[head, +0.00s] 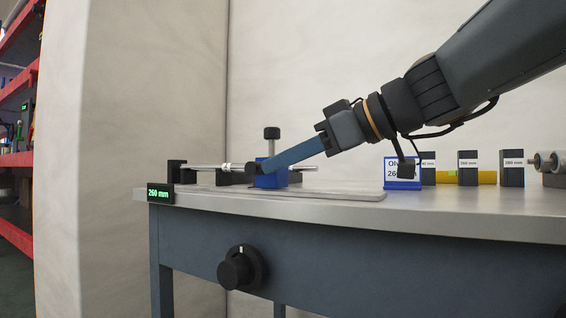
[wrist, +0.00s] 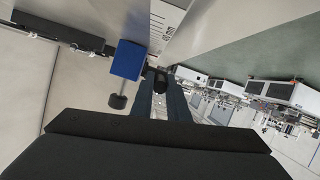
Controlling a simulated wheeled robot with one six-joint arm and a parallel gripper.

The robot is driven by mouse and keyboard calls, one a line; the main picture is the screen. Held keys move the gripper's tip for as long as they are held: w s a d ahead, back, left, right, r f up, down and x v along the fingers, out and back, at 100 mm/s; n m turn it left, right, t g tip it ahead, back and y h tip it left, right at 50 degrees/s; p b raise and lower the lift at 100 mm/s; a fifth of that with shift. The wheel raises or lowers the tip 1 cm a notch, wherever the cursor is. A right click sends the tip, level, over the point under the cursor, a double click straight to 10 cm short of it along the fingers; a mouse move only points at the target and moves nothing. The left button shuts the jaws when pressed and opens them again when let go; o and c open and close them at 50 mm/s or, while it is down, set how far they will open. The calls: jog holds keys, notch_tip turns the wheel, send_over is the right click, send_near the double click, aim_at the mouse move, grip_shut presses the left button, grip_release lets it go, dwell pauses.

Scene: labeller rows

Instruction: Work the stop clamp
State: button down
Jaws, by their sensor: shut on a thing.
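The stop is a blue block (head: 267,181) on a rail at the left of the bench, with an upright black knob (head: 271,133) on top. In the wrist view the blue block (wrist: 128,60) is left of my fingers, its black knob (wrist: 117,101) below it. My gripper (head: 258,170) reaches down from the right across the block's front. Its fingers are shut on a small dark clamp knob (wrist: 160,85), partly hidden between the fingertips (wrist: 162,82). The same dark knob (head: 251,172) shows at the fingertips in the head view.
A display (head: 159,193) reads 260 mm at the bench corner. A black dial (head: 240,268) is on the bench front. A blue card holder (head: 403,185), several labelled black blocks (head: 468,168) and a yellow bar (head: 488,177) stand at right. A wall rises behind.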

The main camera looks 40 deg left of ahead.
jog(key=c, duration=1.8)
grip_release()
jog(key=shift+s+f, duration=0.1)
jog(key=shift+f, duration=0.15)
jog(key=shift+o, duration=0.4)
jog(key=shift+r, duration=0.1)
jog(key=shift+d+r, duration=0.1)
jog(key=shift+d, duration=0.05)
jog(key=p+v, duration=0.1)
jog(key=v, duration=0.6)
jog(key=shift+d+r+p, duration=0.1)
jog(key=shift+d+p, duration=0.2)
jog(key=shift+p, duration=0.05)
jog(key=shift+c, duration=0.4)
